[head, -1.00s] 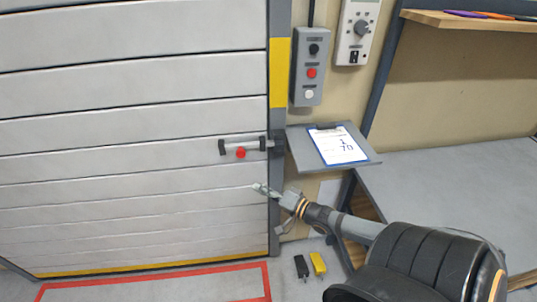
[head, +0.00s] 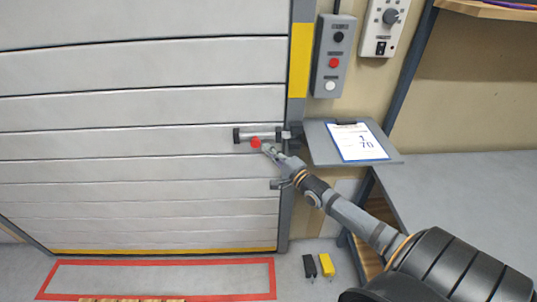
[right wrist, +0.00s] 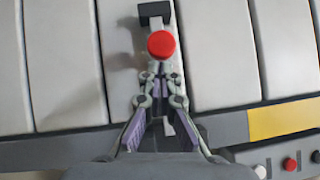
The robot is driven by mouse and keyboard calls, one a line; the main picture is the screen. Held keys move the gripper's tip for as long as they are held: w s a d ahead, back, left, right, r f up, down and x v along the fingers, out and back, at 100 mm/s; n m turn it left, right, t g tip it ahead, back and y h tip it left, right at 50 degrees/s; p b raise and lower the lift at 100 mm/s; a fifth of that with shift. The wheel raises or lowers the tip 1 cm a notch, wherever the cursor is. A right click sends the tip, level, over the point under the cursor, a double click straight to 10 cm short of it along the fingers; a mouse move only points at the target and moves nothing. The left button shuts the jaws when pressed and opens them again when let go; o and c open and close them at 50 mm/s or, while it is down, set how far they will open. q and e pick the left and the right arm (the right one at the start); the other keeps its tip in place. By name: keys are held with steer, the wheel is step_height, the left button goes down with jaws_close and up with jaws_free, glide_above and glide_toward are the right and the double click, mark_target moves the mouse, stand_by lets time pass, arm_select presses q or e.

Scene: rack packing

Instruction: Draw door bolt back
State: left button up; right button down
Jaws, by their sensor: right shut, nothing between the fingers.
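The door bolt (head: 262,134) is a short metal bar in black brackets, mounted level near the right edge of the grey slatted door (head: 130,110). Its red knob (head: 256,143) hangs just below the bar; the knob (right wrist: 161,44) also shows large in the right wrist view. My right gripper (head: 266,148) is shut and empty, its fingertips right at the knob's lower right. In the right wrist view the fingertips (right wrist: 160,75) sit just below the knob; whether they touch it I cannot tell. The left gripper is not in view.
A small shelf (head: 392,157) with a clipboard (head: 358,142) juts out right of the bolt. A button box (head: 333,55) hangs above it. A grey bench (head: 460,195) stands at the right. A red outline (head: 160,260) marks the floor before the door.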

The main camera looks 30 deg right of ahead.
steer(key=shift+w, duration=0.35)
